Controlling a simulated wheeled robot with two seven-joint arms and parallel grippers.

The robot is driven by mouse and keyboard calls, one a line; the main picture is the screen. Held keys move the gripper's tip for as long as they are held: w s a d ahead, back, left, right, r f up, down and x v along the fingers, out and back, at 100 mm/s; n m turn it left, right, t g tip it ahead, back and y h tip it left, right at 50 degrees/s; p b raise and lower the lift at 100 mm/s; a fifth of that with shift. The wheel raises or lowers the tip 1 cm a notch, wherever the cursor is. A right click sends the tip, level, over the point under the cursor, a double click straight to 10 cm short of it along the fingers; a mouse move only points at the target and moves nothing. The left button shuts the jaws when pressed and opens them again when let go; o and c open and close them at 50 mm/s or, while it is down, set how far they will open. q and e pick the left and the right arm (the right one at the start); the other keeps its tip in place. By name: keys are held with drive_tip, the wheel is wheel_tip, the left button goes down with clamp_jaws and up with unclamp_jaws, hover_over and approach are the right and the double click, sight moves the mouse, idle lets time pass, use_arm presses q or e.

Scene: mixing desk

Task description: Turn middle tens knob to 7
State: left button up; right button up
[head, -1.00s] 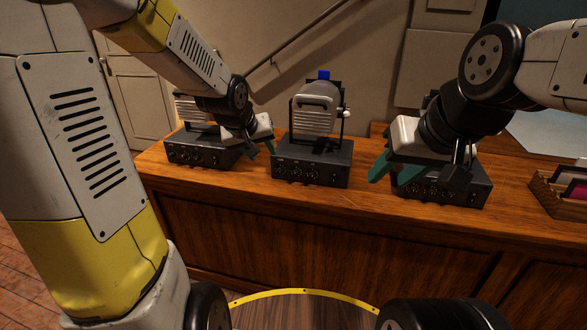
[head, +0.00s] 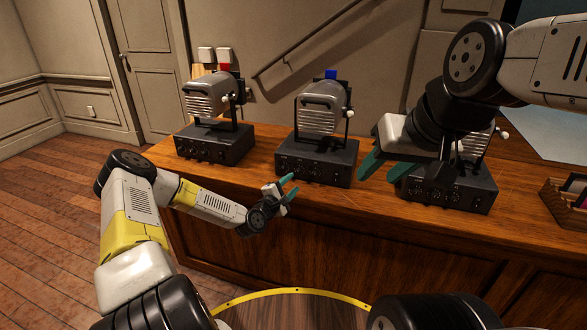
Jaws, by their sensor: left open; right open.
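The middle device, a black box (head: 316,162) with a grey lamp-like head (head: 324,106) and a blue tab (head: 331,74) on top, stands on the wooden desk. A row of small round knobs (head: 300,170) shows on its front face; their numbers are too small to read. My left gripper (head: 289,188) is open and empty, just in front of the desk, below and left of the middle device's front. My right gripper (head: 385,170) is open and empty, above the desk between the middle and right devices. It touches no knob that I can see.
The left device (head: 213,144) with a red tab stands at the desk's left end. The right device (head: 449,187) is partly hidden behind my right arm. A wooden tray (head: 566,208) lies at the far right. The desk top (head: 385,212) is clear at the front edge.

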sight(298, 173)
use_arm(q)
drive_tip(key=w+n, duration=0.1)
drive_tip(key=w, duration=0.1)
drive_tip(key=w+d, duration=0.1)
drive_tip(key=w, duration=0.2)
drive_tip(key=w+n+t+y, duration=0.1)
drive_tip(key=w, duration=0.1)
drive_tip(key=shift+w+d+f+n, duration=0.2)
drive_tip(key=shift+d+f+n, duration=0.1)
drive_tip(key=shift+d+f, duration=0.1)
clamp_jaws()
